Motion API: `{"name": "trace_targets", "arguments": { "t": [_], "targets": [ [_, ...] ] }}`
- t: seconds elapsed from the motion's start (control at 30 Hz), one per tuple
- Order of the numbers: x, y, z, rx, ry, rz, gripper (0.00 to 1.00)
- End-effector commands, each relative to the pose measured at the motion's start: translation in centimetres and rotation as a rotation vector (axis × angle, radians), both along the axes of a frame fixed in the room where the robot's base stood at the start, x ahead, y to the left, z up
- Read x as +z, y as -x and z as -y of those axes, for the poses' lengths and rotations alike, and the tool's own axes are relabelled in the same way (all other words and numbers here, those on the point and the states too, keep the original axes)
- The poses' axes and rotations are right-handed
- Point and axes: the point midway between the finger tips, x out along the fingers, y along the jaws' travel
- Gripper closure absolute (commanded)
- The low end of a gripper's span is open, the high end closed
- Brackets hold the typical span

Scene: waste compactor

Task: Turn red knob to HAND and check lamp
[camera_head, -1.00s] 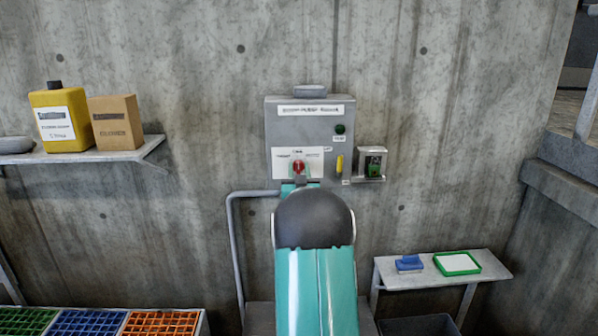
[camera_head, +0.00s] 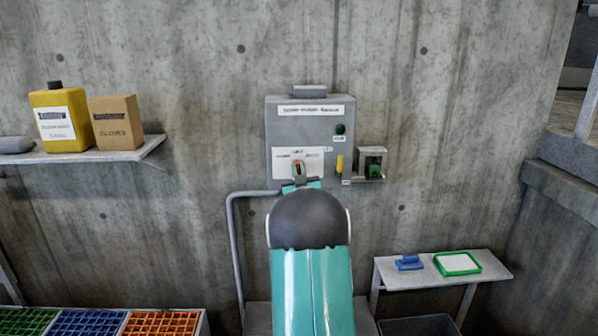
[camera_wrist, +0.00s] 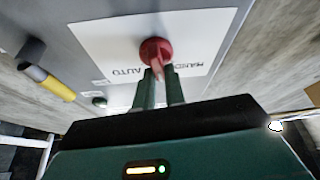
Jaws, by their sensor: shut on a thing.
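The red knob (camera_head: 297,165) sits on a white label plate (camera_head: 315,157) on the grey control box (camera_head: 283,125). In the wrist view the red knob (camera_wrist: 155,50) is close, with its narrow grip between my two green fingers. My gripper (camera_head: 299,176) is shut on the red knob from below; it also shows in the wrist view (camera_wrist: 158,76). The plate's lettering is upside down in the wrist view and only partly readable, with AUTO beside the knob. A round green lamp (camera_head: 340,129) at the box's upper right looks dark. My gripper hides part of the knob in the head view.
A yellow handle (camera_head: 340,164) and a small box with a green part (camera_head: 374,168) are right of the knob. A grey pipe (camera_head: 233,240) bends beside my arm. A shelf (camera_head: 137,154) is left; a low table (camera_head: 500,273) is lower right.

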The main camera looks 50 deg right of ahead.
Motion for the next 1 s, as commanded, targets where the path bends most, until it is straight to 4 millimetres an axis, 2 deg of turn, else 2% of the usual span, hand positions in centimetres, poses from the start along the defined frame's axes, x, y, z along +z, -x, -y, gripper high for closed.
{"name": "trace_targets", "arguments": {
  "t": [0.6,1.0],
  "targets": [
    [-0.09,-0.12,-0.12,0.0,0.326,-0.371,1.0],
    [-0.18,-0.13,-0.13,0.0,0.415,-0.474,1.0]
  ]
}}
